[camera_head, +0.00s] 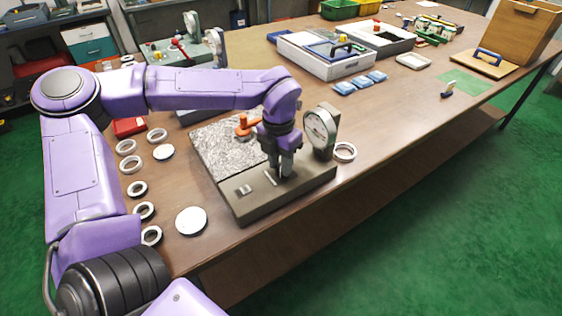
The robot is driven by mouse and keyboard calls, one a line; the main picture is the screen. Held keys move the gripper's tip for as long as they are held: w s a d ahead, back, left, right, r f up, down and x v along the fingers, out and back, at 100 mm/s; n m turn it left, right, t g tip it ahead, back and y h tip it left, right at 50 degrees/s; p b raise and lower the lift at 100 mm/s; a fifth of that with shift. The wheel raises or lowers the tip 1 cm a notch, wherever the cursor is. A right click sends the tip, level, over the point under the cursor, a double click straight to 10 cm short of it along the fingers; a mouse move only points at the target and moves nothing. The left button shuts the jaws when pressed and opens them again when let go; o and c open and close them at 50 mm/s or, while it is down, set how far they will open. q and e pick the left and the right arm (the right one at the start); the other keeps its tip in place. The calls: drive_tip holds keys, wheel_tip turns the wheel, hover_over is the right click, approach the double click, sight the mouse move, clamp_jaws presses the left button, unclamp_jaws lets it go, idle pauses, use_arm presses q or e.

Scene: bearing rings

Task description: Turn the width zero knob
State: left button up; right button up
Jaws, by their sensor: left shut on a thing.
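The measuring fixture (251,211) is a grey-brown block with a speckled stone plate (219,150) at the back left and a round white dial gauge (320,130) at the right. My left gripper (282,174) points down at the front of the fixture, left of the dial. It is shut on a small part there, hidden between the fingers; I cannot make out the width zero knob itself. An orange handle (245,126) stands on the stone plate, behind and left of the gripper. My right gripper is not in view.
Several bearing rings (138,189) lie left of the fixture, and one ring (345,152) lies right of it. A white disc (191,220) lies near the front edge. White trays (325,58) and blue pieces (361,82) are farther back. The table's right side is fairly clear.

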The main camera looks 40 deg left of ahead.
sight(279, 167)
use_arm(q)
drive_tip(key=n, duration=0.3)
drive_tip(key=shift+b, duration=0.3)
drive_tip(key=n, duration=0.3)
drive_tip(key=shift+b, duration=0.4)
drive_tip(key=n+b, duration=0.1)
drive_tip(key=n, duration=0.2)
drive_tip(key=shift+n+b, duration=0.85)
drive_tip(key=shift+n, duration=0.75)
drive_tip(key=shift+r, duration=0.1)
drive_tip(key=o, duration=1.1)
drive_tip(key=shift+s, duration=0.1)
drive_tip(key=shift+c, duration=0.2)
wheel_tip(279, 167, up, 10)
drive_tip(key=shift+s+r, duration=0.15)
drive_tip(key=shift+r, duration=0.1)
